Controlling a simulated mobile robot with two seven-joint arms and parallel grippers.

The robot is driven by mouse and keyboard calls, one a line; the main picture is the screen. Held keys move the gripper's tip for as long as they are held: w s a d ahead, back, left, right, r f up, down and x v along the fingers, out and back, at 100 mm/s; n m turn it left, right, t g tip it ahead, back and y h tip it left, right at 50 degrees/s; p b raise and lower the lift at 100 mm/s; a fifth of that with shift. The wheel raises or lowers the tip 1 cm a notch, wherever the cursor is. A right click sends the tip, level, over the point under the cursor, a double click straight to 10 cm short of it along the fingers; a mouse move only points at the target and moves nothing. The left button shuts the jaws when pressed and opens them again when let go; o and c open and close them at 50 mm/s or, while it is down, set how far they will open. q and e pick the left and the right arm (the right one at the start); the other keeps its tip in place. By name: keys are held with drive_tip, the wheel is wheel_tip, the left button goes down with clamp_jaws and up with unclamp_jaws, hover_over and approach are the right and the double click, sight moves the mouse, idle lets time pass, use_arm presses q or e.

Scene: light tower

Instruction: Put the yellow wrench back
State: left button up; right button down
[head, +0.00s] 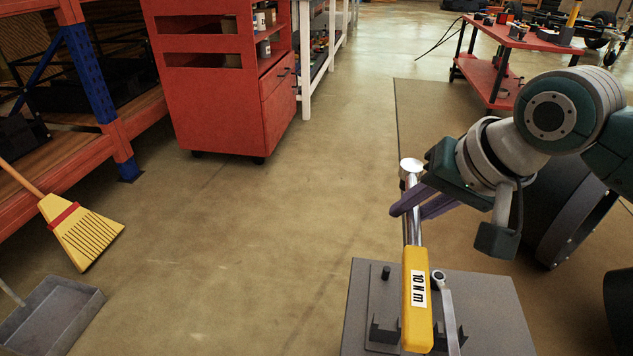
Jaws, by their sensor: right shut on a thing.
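The yellow wrench (416,300) has a yellow handle with a white "10 N m" label and a silver shaft and head. My right gripper (408,210) has purple fingers shut on its silver shaft, below the head. The wrench stands roughly upright in the picture, its handle in front of a grey stand (490,300) with dark holder brackets. I cannot tell whether the handle touches the brackets. My left gripper is out of view.
A second silver wrench (447,310) sits at the stand just right of the yellow handle. A red cabinet (215,90), a broom (80,230) and a dustpan (52,315) are to the left. A red cart (505,60) stands at the back right. The middle floor is clear.

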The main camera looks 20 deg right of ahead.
wheel_tip(320, 180, down, 19)
drive_tip(key=b, duration=1.1)
drive_tip(key=shift+r, duration=0.2)
drive_tip(key=shift+f, duration=0.5)
drive_tip(key=c, duration=0.8)
unclamp_jaws()
